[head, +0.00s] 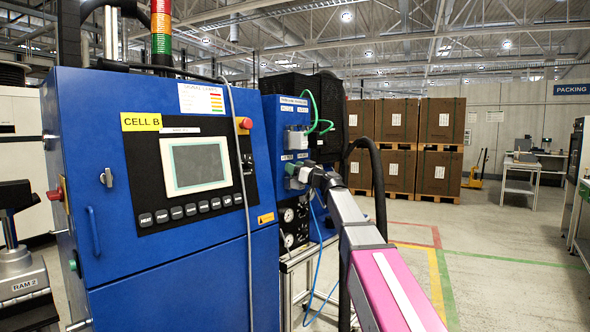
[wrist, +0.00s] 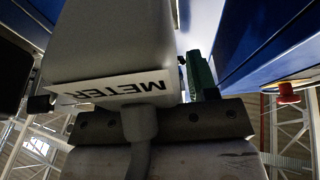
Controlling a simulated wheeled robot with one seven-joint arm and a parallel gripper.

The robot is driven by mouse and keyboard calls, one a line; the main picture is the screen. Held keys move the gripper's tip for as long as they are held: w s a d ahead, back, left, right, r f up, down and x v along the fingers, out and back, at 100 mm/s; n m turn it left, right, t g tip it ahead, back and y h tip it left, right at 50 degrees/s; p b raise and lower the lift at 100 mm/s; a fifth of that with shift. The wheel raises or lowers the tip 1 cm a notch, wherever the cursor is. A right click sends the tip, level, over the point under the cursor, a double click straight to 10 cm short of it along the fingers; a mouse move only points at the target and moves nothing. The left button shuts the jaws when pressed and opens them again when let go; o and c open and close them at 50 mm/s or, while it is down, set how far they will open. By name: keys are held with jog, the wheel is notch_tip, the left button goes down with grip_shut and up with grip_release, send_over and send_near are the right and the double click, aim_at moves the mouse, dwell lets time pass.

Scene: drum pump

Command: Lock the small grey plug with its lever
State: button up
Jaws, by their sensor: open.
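A grey plug hood with an upside-down label reading METER (wrist: 110,55) fills the upper left of the wrist view, very close to the camera. Its grey cable (wrist: 138,128) runs down from it. A green part (wrist: 200,75) stands just right of the hood; I cannot tell whether it is the lever. In the head view my gripper (head: 306,175) is at the lower connectors on the front of the rear blue cabinet (head: 270,150). It is open. It hides much of the plug there, and I cannot tell whether the jaws touch it.
A pale connector with a green cable (head: 297,139) sits above my gripper. Gauges (head: 289,228) and a blue hose (head: 318,290) are below it. The blue CELL B cabinet (head: 165,220) stands at the left. Open floor (head: 500,265) lies at the right.

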jog(key=v, duration=1)
jog(key=shift+s+d, duration=0.25)
jog(key=shift+d, duration=0.05)
jog(key=w+a, duration=0.1)
jog(key=a, duration=0.1)
jog(key=w+a+r+g+h, duration=0.1)
jog(key=w+a, duration=0.1)
jog(key=w+a+g+h, duration=0.1)
jog(key=w+a, duration=0.1)
jog(key=a, duration=0.1)
jog(key=shift+w+r, duration=0.2)
jog(key=shift+w, duration=0.05)
dwell(0.4)
jog(key=c, duration=0.8)
